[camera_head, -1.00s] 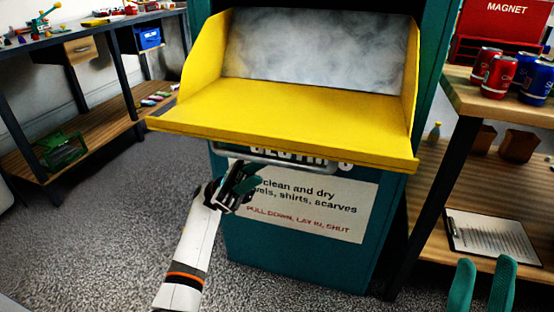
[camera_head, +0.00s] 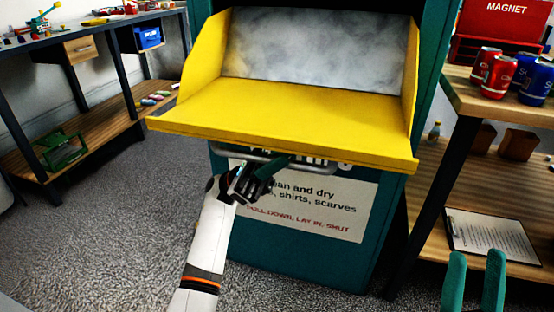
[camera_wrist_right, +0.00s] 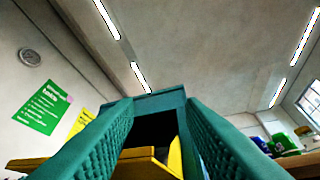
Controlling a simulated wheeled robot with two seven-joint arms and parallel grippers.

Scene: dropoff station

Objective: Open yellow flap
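The yellow flap (camera_head: 290,110) of the teal clothes bin (camera_head: 300,262) is tilted down and out in the head view, with its opening facing up and a grey panel behind it. Its grey handle bar (camera_head: 235,153) runs below the front lip. My left gripper (camera_head: 283,166) is just below the handle, its teal fingers pointing right; whether they touch the bar or are parted is unclear. My right gripper (camera_head: 474,278) is open and empty at lower right. In the right wrist view its fingers (camera_wrist_right: 160,125) stand apart, with yellow flap parts (camera_wrist_right: 150,162) behind them.
A wooden shelf unit (camera_head: 510,110) with red and blue cans (camera_head: 498,76) and a clipboard (camera_head: 494,234) stands close on the right. A workbench (camera_head: 75,35) with a blue bin (camera_head: 146,37) is at left. The grey floor (camera_head: 110,245) between is clear.

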